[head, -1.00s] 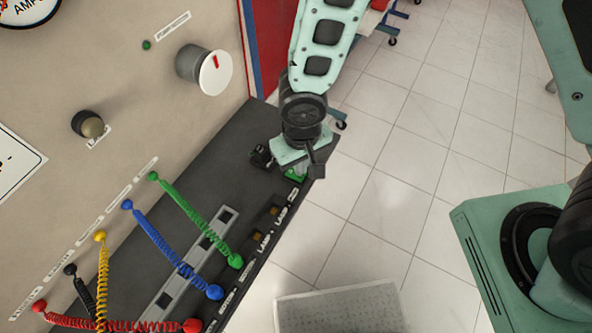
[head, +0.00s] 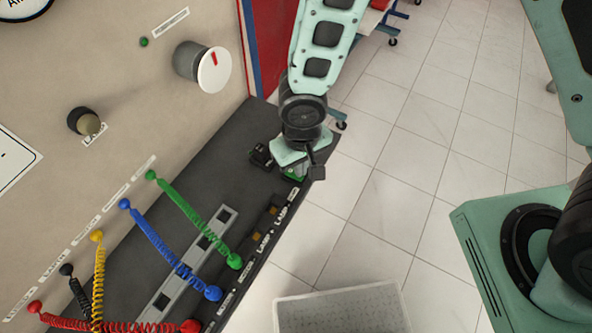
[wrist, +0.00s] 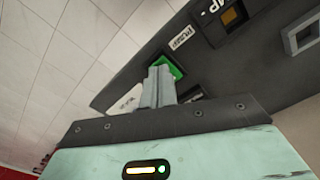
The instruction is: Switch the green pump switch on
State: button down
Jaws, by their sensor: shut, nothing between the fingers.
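The green pump switch (wrist: 170,69) is on the dark panel, beside a label reading PUMP, in the wrist view. My gripper (wrist: 158,72) is shut and empty, with its fingertips over the near left part of the switch and hiding some of it. I cannot tell whether they touch. In the head view a sliver of the green switch (head: 293,173) shows under my gripper (head: 285,168), at the far end of the dark ledge. The fingers are mostly hidden there by my wrist.
Green (head: 195,215), blue (head: 170,248) and other coiled cables run from the upright panel to the ledge. A knob with a white face (head: 214,71) sticks out above. Open tiled floor lies right.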

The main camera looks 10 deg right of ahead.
jog(key=shift+f+b, duration=0.4)
jog(key=shift+f, duration=0.05)
jog(key=shift+r+p, duration=2.6)
jog(key=shift+r, duration=0.9)
notch_tip(320, 180, up, 5)
jog(key=b, duration=0.3)
send_over(308, 180)
jog(key=s+d+r+n+b, duration=0.3)
jog(key=s+d+r+b, duration=0.3)
jog(key=s, duration=0.4)
jog(key=shift+s+d+r+y, duration=0.25)
jog(key=shift+s+r+y, duration=0.05)
jog(key=shift+r, duration=0.6)
